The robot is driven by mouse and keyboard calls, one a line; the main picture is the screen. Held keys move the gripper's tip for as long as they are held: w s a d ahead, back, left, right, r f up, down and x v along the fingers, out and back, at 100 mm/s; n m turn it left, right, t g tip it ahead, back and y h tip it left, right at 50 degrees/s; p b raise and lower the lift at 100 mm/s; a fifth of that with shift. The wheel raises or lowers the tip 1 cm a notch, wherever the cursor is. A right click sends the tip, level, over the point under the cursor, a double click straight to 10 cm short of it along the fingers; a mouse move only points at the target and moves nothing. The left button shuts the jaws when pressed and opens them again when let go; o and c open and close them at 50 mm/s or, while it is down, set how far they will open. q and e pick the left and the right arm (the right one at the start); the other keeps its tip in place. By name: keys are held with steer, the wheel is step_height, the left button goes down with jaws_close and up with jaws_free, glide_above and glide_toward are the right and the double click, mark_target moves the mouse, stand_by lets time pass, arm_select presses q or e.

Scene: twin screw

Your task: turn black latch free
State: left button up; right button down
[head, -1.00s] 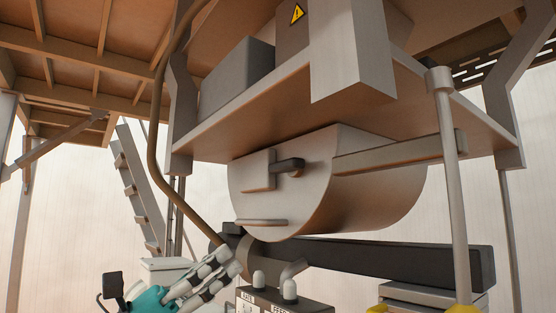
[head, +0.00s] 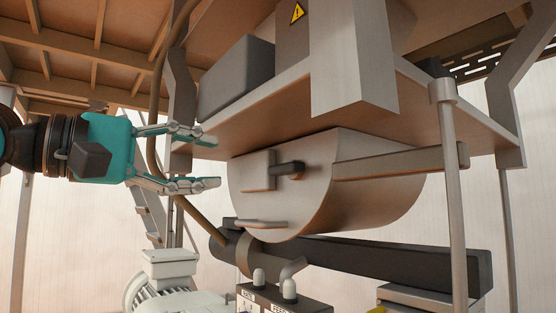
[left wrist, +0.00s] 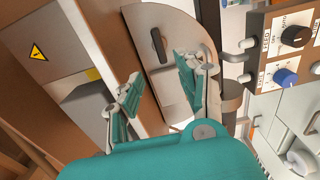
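The black latch (head: 287,169) is a short dark handle on a square plate on the flat front of the metal drum. It lies about level in the head view. It also shows in the left wrist view (left wrist: 158,46), beyond and between my fingers. My left gripper (head: 212,162) is open and empty, its fingers pointing right, just left of the drum front (head: 250,203) and apart from the latch. In the left wrist view its two fingers (left wrist: 160,82) are spread wide. My right gripper is not in view.
A metal shelf (head: 400,110) overhangs the drum. A brown hose (head: 155,110) runs down behind my left gripper. A control box with knobs (head: 285,300) stands below, beside a pale motor (head: 170,280). A vertical post (head: 452,190) stands at right.

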mark_target(279, 169)
arm_select(q)
steer(key=p+x, duration=0.4)
steer(key=x, duration=0.7)
steer(key=shift+w+d+r, duration=0.15)
steer(key=shift+d, duration=0.15)
steer(key=shift+w+d+p, duration=0.3)
steer(key=shift+d, duration=0.1)
jaws_close()
